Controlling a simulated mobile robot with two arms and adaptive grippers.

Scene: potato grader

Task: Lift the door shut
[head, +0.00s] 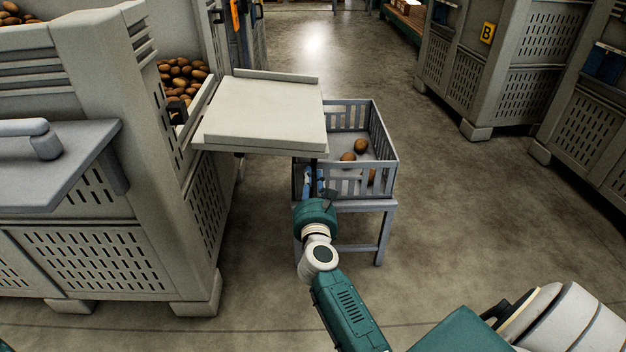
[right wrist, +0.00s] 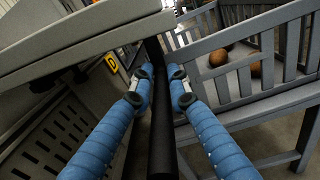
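The door (head: 262,122) is a pale grey flap on the side of the tall potato bin (head: 180,235). It is swung down and stands out roughly level over the aisle. Its underside and edge (right wrist: 90,42) cross the top left of the right wrist view. My right gripper (head: 313,183) is below the door's outer edge, in front of the crate. In the right wrist view, its two blue fingers (right wrist: 161,72) point up toward that edge, one each side of a dark bar (right wrist: 162,130). Whether they touch the bar or the door is unclear. My left gripper is out of view.
A grey slatted crate (head: 385,160) with a few potatoes (head: 354,150) stands on a stand right beside and below the door. Potatoes (head: 182,75) fill the bin behind the opening. More bins (head: 470,75) stand at right. The floor between is clear.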

